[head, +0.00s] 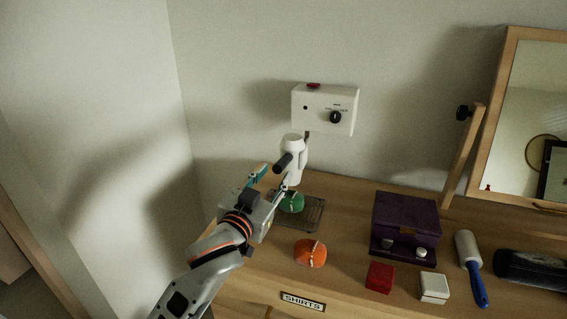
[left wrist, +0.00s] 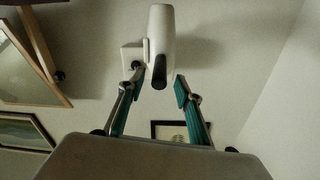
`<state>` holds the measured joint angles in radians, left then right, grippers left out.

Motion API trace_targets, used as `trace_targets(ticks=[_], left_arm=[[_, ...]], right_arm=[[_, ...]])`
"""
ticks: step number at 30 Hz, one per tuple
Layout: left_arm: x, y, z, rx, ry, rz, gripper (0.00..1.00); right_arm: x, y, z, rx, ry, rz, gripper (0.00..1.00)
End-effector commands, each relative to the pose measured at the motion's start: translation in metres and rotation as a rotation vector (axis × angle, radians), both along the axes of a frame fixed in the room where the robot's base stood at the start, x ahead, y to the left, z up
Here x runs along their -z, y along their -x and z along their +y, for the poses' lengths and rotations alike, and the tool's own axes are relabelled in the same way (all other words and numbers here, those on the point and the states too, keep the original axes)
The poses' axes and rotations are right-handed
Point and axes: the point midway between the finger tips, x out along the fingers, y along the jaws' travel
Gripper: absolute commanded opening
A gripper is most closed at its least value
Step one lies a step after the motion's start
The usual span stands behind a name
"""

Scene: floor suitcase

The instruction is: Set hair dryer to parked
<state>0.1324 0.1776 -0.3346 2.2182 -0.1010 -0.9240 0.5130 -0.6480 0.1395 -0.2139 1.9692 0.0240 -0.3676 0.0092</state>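The white hair dryer (head: 291,147) with a dark nozzle is just below the white wall box (head: 345,98), which has a black dial (head: 335,117) and a red part on top. I cannot tell what holds the dryer up. My left gripper (head: 271,179) is open in front of the dryer. In the left wrist view the teal-backed fingers of the left gripper (left wrist: 159,82) are spread, and the dryer (left wrist: 161,30) shows beyond them, its dark end (left wrist: 159,72) in line with the gap. The gripper looks empty. My right gripper is out of view.
An orange item (head: 310,253), purple box (head: 405,222), red box (head: 380,277), white box (head: 434,287) and blue-handled roller (head: 470,262) stand on the wooden dresser. A mirror (head: 525,110) is at right.

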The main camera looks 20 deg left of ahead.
Motion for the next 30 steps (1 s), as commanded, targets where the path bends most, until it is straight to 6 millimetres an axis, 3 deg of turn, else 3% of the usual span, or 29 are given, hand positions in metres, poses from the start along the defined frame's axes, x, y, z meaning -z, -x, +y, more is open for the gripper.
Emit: trace_targets(ticks=[12, 25, 29, 30], left_arm=[[0.001, -0.059, -0.004, 0.000, -0.003, 0.001, 0.34], [0.001, -0.070, -0.004, 0.000, -0.001, 0.001, 0.34], [0.001, -0.070, -0.004, 0.000, -0.001, 0.001, 0.01], [0.001, -0.070, -0.004, 0.000, -0.001, 0.002, 0.00]], right_arm=[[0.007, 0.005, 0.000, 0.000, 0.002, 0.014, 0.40], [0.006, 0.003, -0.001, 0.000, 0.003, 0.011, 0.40], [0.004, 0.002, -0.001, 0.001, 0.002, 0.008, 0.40], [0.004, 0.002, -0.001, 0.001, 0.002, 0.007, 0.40]])
